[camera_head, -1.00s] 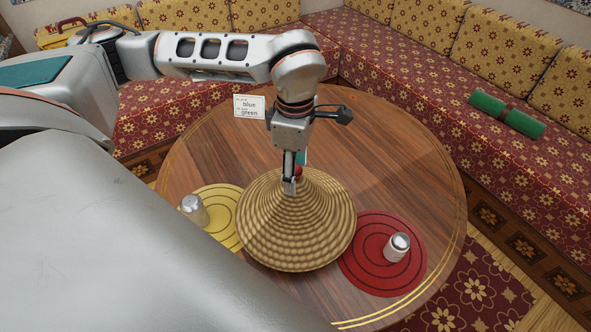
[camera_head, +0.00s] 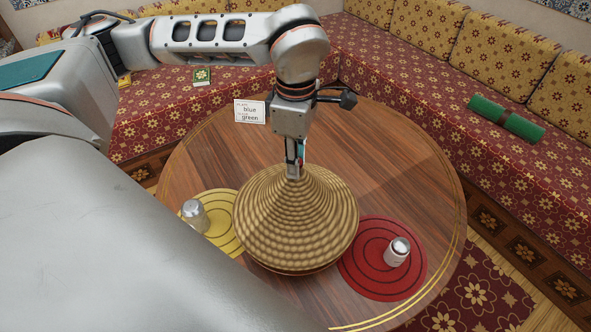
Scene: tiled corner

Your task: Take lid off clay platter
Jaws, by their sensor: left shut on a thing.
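The woven conical lid (camera_head: 296,228) is at the middle of the round wooden table in the head view. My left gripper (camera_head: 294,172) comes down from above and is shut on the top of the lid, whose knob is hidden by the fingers. The lid looks upright and slightly raised. A thin brown rim (camera_head: 300,272) shows below its front edge and may be the clay platter; the lid hides the rest. My right gripper is not in view.
A metal-topped shaker (camera_head: 194,215) stands on a yellow round mat (camera_head: 226,206) at left. A white shaker (camera_head: 396,252) stands on a red mat (camera_head: 361,275) at right. A lettered card (camera_head: 249,111) stands behind. The wooden table (camera_head: 400,150) is clear at back right.

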